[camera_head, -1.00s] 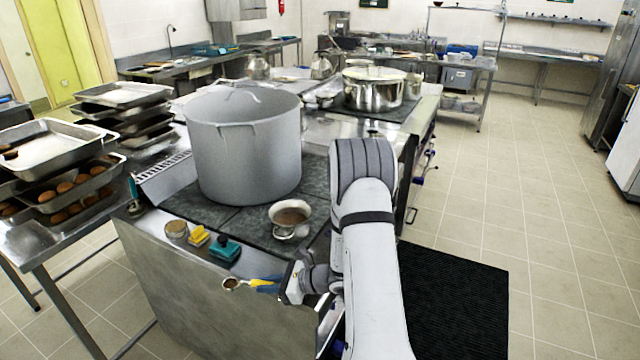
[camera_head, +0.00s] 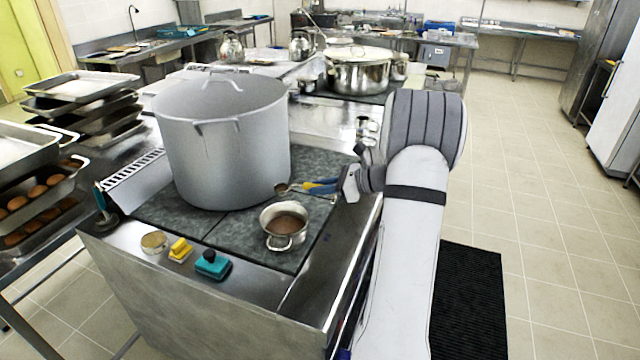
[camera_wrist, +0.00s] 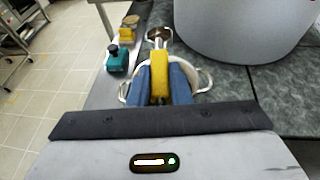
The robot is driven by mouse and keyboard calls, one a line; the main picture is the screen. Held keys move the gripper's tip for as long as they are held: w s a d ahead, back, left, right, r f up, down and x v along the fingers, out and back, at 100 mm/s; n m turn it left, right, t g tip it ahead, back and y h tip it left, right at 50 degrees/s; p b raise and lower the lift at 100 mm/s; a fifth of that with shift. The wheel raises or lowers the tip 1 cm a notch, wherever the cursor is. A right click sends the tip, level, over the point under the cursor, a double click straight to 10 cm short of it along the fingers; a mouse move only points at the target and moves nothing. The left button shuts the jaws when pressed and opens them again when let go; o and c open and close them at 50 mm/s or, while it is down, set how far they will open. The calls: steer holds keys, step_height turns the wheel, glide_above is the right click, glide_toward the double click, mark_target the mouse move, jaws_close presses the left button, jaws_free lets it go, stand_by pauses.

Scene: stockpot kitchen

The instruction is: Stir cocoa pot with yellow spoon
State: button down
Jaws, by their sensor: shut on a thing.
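The cocoa pot (camera_head: 285,224) is a small light pot with brown cocoa in it, standing on the dark stove top near its front right. My gripper (camera_head: 332,186) is shut on the yellow spoon (camera_head: 304,188), behind and right of the pot in the head view. The spoon's bowl points left and is above the stove top. In the wrist view the blue fingers of my gripper (camera_wrist: 168,84) clamp the yellow handle (camera_wrist: 159,68), with the spoon's metal bowl (camera_wrist: 159,34) beyond. The cocoa pot (camera_wrist: 143,73) lies behind the fingers, its inside mostly hidden.
A large grey stockpot (camera_head: 222,140) stands just left of the spoon. Stacked trays (camera_head: 84,108) stand at left.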

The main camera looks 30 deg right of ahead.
steer(key=shift+f, duration=0.5)
steer(key=s+a+r+n+t+h+b, duration=0.1)
steer(key=s+a+n+t+h+b, duration=0.1)
steer(key=a+n+h+b, duration=0.6)
steer(key=a+n+h, duration=0.3)
steer(key=a+h, duration=0.2)
steer(key=h, duration=0.2)
steer(key=shift+s+r+t+h+b, duration=0.3)
steer(key=shift+r+t+b, duration=0.05)
steer(key=shift+r+t, duration=0.05)
steer(key=shift+a, duration=0.1)
stand_by(2.3)
